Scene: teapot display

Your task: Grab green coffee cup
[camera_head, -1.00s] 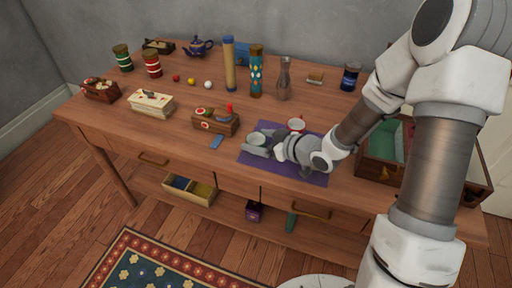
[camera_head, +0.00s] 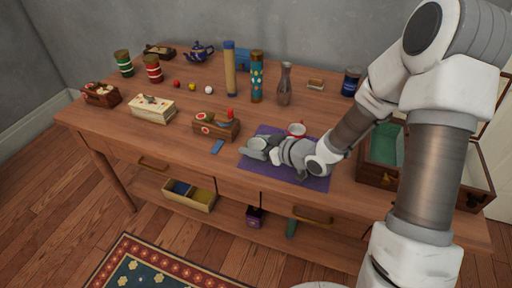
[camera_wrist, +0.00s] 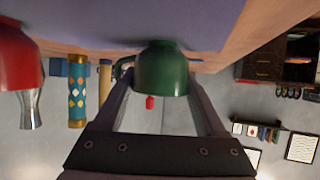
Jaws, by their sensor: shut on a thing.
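The green coffee cup (camera_wrist: 162,70) sits between the fingers of my gripper (camera_wrist: 160,88) in the wrist view, which is upside down. Its handle shows at the left of that view. In the head view the cup (camera_head: 257,144) looks pale at the front left of the purple mat (camera_head: 312,184), with my gripper (camera_head: 270,151) on its right side. My gripper is shut on the cup. The cup's base is at or very near the mat; I cannot tell if it touches.
A red cup (camera_head: 297,129) stands just behind my gripper and is partly hidden. A wooden box (camera_head: 216,125) and a small blue item (camera_head: 217,147) lie left of the mat. An open chest (camera_head: 382,178) stands to the right.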

